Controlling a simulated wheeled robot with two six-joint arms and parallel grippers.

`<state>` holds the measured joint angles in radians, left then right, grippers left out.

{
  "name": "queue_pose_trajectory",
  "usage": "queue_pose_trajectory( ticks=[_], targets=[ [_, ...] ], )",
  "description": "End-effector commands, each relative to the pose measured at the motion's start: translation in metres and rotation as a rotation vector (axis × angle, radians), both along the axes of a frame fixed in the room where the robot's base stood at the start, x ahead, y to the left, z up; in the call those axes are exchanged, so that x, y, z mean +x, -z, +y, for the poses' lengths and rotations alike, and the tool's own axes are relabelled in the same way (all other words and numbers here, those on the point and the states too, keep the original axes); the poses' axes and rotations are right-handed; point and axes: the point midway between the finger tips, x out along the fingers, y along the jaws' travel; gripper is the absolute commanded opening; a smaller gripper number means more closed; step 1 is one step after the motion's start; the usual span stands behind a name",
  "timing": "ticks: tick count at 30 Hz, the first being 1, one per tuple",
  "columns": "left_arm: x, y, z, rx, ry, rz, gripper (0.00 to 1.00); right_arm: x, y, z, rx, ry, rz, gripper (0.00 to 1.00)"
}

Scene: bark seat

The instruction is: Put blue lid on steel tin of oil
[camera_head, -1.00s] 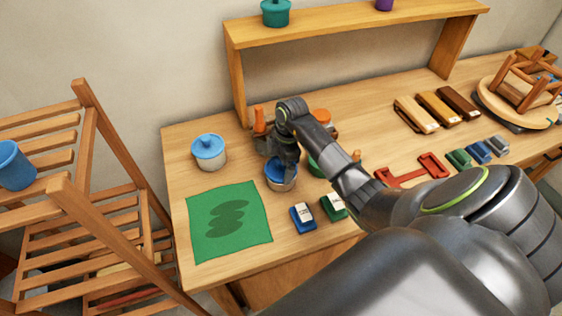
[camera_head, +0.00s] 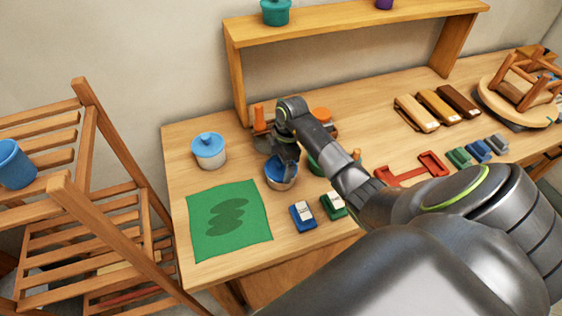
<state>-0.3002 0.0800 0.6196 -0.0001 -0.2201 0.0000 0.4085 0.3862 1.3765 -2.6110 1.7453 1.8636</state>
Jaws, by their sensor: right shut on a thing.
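My right gripper (camera_head: 282,163) is over a small steel tin (camera_head: 284,184) near the front left of the bench. It is shut on a blue lid (camera_head: 273,172) at the tin's top. The fingers hide part of the lid, and I cannot tell whether it sits flat on the rim. My left gripper is not in view.
A green cloth (camera_head: 250,228) lies in front on the bench (camera_head: 176,165). Blue (camera_head: 302,216) and green (camera_head: 333,206) blocks lie to its right. Orange-topped things stand behind my right arm. A shelf (camera_head: 350,28) spans the back, and a wooden rack (camera_head: 97,130) stands left.

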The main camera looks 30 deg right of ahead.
Motion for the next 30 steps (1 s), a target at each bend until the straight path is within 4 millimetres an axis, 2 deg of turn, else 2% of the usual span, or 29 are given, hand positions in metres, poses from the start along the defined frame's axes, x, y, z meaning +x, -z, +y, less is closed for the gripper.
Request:
queue_pose_trajectory(
  ticks=[22, 23, 24, 25, 30],
  targets=[
    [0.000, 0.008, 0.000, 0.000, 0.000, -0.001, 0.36, 0.000, 0.013, 0.000, 0.000, 0.000, 0.000, 0.68],
    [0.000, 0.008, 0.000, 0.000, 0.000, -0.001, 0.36, 0.000, 0.012, 0.000, 0.000, 0.000, 0.000, 0.91],
    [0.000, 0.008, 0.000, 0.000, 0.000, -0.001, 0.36, 0.000, 0.012, 0.000, 0.000, 0.000, 0.000, 0.96],
    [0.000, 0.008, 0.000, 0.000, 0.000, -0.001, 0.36, 0.000, 0.012, 0.000, 0.000, 0.000, 0.000, 1.00],
    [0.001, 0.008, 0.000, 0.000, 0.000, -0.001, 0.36, 0.000, 0.012, 0.000, 0.000, 0.000, 0.000, 1.00]
  ],
)
